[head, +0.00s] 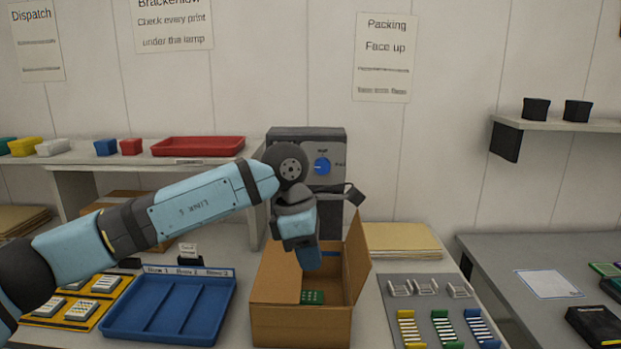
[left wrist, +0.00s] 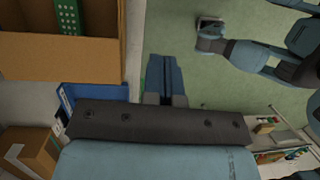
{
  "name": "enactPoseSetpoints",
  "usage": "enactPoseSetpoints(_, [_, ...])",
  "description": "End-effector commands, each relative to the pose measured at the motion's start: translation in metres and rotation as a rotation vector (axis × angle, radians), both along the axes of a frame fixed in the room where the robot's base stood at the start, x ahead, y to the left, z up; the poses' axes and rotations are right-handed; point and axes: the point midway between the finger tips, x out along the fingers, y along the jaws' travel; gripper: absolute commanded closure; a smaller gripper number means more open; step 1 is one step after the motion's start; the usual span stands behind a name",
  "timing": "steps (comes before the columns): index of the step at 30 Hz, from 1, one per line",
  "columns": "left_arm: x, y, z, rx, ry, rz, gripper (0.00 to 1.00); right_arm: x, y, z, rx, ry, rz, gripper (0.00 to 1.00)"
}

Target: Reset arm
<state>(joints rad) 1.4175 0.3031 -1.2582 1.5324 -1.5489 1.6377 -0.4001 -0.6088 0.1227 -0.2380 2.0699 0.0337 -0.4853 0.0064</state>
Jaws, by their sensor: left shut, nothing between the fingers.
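My left arm reaches in from the left in the head view. Its gripper (head: 308,258) points down over the open cardboard box (head: 300,326), and the box's right flap stands up beside it. The left wrist view shows the blue fingers (left wrist: 165,78) closed together with nothing between them. A green piece with pale dots (head: 312,297) lies inside the box; it also shows in the left wrist view (left wrist: 67,16). Light blue and dark arm parts of mine show over the green floor at the upper right of the wrist view; I cannot make out finger positions there.
A blue tray (head: 228,300) with compartments lies left of the box. A yellow board (head: 48,318) with cards is farther left. A grey panel (head: 385,300) with coloured racks lies to the right. A grey machine (head: 335,145) with a blue knob stands behind my gripper.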

Motion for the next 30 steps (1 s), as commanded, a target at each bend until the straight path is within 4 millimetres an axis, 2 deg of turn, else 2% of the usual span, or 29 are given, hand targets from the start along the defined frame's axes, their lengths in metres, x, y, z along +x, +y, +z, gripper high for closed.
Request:
enactPoseSetpoints(1, [-0.010,-0.010,-0.012,-0.062,0.048,-0.002,1.00,0.000,0.000,0.000,0.000,0.000,0.000,0.57])
enactPoseSetpoints(3, [-0.023,-0.025,-0.023,-0.155,0.114,-0.002,1.00,0.000,0.000,0.000,0.000,-0.001,-0.001,0.57])
enactPoseSetpoints(9, [-0.069,-0.068,-0.046,-0.473,0.361,0.045,1.00,0.007,-0.002,0.004,-0.002,-0.014,-0.002,0.57])
enactPoseSetpoints(12, [-0.093,-0.087,-0.049,-0.673,0.534,0.111,1.00,0.008,-0.002,0.004,-0.002,-0.015,-0.002,0.57])
enactPoseSetpoints(16, [-0.111,-0.099,-0.045,-0.932,0.781,0.249,1.00,0.005,-0.001,0.003,-0.002,-0.010,-0.001,0.57])
enactPoseSetpoints(20, [-0.116,-0.095,-0.042,-1.164,1.032,0.429,1.00,0.002,-0.001,0.001,-0.001,-0.003,-0.001,0.57])
enactPoseSetpoints(23, [-0.110,-0.081,-0.046,-1.323,1.224,0.601,1.00,-0.001,-0.001,-0.001,-0.001,0.003,-0.001,0.57])
enactPoseSetpoints(26, [-0.100,-0.060,-0.060,-1.459,1.415,0.796,1.00,-0.003,0.000,-0.002,-0.001,0.006,0.000,0.57])
enactPoseSetpoints(30, [-0.088,-0.021,-0.096,-1.614,1.674,1.111,1.00,-0.003,0.000,-0.001,0.000,0.005,0.001,0.57])
